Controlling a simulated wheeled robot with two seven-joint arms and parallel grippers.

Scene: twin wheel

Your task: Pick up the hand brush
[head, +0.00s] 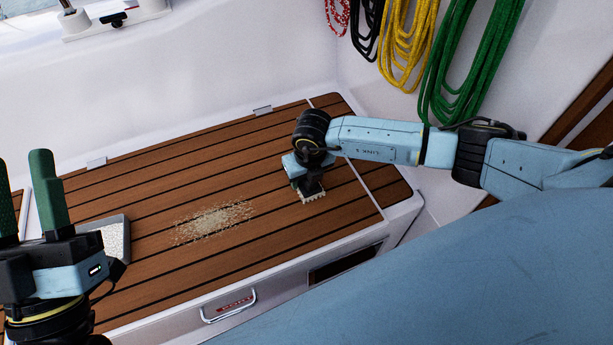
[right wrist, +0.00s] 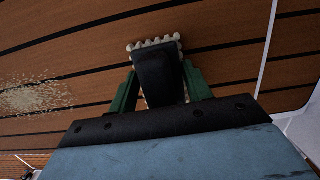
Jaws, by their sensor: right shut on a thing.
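The hand brush (head: 314,196) has a dark body and pale bristles. It is at the right part of the slatted wooden seat top, bristles toward the wood. My right gripper (head: 306,175) is above it and shut on it. In the right wrist view the brush (right wrist: 157,72) sits between the green fingers of my right gripper (right wrist: 158,92), its bristle row showing beyond them. I cannot tell whether the bristles touch the wood. My left gripper (head: 30,205) is at the left edge of the head view, its two green fingers pointing up and apart, with nothing between them.
A patch of pale crumbs (head: 213,221) lies mid-seat on the wooden top (head: 150,270). A grey dustpan-like tray (head: 117,240) is partly hidden behind my left gripper. Coiled ropes (head: 460,60) hang at upper right. A handle (head: 229,305) is on the seat's front.

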